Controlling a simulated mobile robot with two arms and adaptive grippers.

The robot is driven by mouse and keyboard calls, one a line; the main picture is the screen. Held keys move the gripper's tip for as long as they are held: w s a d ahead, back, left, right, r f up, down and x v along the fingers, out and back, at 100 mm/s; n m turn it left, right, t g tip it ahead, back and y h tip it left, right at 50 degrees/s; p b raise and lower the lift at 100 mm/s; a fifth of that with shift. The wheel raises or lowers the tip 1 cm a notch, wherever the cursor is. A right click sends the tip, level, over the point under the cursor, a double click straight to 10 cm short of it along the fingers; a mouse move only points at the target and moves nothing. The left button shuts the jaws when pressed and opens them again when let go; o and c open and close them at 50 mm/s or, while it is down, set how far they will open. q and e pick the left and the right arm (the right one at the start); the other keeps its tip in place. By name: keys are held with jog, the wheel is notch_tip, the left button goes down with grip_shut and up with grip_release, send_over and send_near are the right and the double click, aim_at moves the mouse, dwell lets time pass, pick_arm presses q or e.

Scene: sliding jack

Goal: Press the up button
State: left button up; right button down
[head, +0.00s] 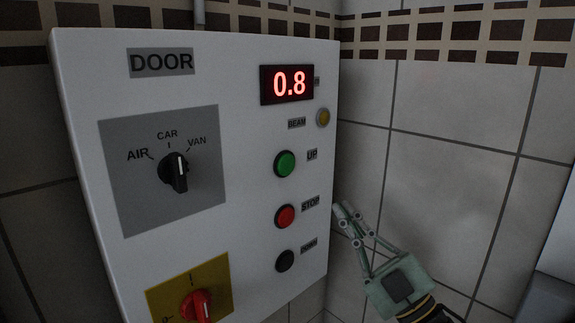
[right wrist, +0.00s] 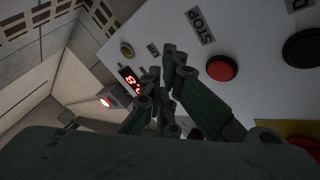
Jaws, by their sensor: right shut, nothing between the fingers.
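The green UP button (head: 285,164) is on the white control panel (head: 245,200), below the lamp labelled BEAM and above the red STOP button (head: 286,216). My right gripper (head: 342,210) is shut and empty, at the panel's right edge, to the right of and lower than the UP button in the head view. It appears apart from the button. In the right wrist view my fingers (right wrist: 170,58) point toward the panel, with the red STOP button (right wrist: 221,68) to their right. The green button cannot be made out there, likely hidden by the fingers. My left gripper is not in view.
A black DOWN button (head: 285,260) sits below STOP. A selector knob (head: 176,172) and a red rotary switch (head: 197,306) are at left. Tiled wall (head: 445,110) is behind.

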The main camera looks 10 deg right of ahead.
aim_at(286, 165)
jog(key=s+a+r+n+g+y, duration=0.2)
jog(key=s+a+r+n+y, duration=0.1)
jog(key=s+r+n+y, duration=0.3)
notch_tip(286, 165, up, 2)
jog(key=shift+s+a+r+g+y, duration=0.2)
jog(key=shift+s+a+g+y, duration=0.25)
jog(key=shift+s, duration=0.8)
jog(key=shift+d, duration=0.1)
jog(key=w+a, duration=0.4)
jog(key=w, duration=0.3)
jog(key=shift+w+a, duration=0.3)
jog(key=shift+a, duration=0.05)
jog(key=shift+w+a, duration=0.25)
jog(key=shift+w, duration=0.1)
